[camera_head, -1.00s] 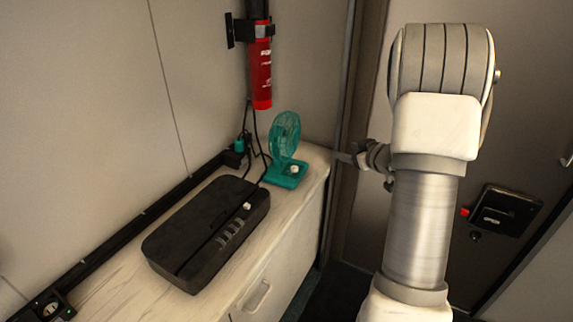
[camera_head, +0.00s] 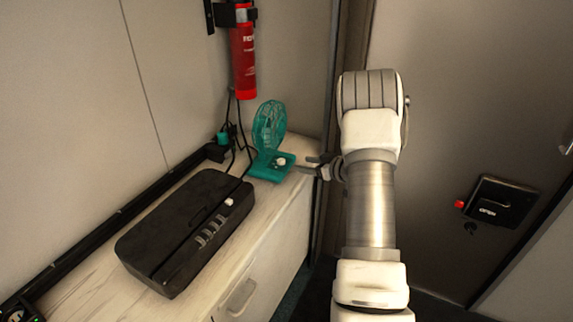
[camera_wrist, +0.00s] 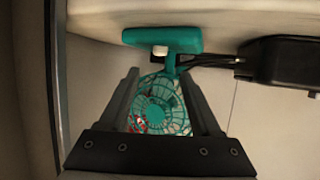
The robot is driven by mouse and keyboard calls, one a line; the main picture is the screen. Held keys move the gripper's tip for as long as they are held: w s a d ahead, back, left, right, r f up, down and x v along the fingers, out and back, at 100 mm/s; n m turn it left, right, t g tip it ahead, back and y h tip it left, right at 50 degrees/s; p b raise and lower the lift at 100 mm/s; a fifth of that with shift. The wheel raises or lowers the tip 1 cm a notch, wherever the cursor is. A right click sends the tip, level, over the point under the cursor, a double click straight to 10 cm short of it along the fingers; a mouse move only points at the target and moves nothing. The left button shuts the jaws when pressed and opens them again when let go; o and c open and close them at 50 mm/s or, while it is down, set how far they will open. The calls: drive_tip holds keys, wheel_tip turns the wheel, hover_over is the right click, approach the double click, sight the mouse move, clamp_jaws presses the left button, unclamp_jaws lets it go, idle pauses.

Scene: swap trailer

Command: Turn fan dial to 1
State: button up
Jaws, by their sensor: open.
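The teal fan (camera_head: 269,127) stands at the far end of the wooden counter, its round cage upright on a flat teal base. The white dial (camera_head: 281,161) sits on top of that base. In the wrist view, which shows the scene upside down, the fan cage (camera_wrist: 157,114) appears between my fingers and the dial (camera_wrist: 160,50) lies beyond the fingertips. My gripper (camera_head: 312,165) is just right of the fan base at the counter's end. In the wrist view my gripper (camera_wrist: 163,82) is open and empty. I cannot tell the exact gap to the dial.
A black box (camera_head: 186,232) with several switches and a white knob lies on the counter (camera_head: 257,222). A red fire extinguisher (camera_head: 243,55) hangs on the wall above the fan. Black cables run behind the fan. A door with a black latch (camera_head: 496,206) is at right.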

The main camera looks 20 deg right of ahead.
sight(283, 161)
drive_tip(key=b+x, duration=0.1)
drive_tip(key=x, duration=0.8)
clamp_jaws()
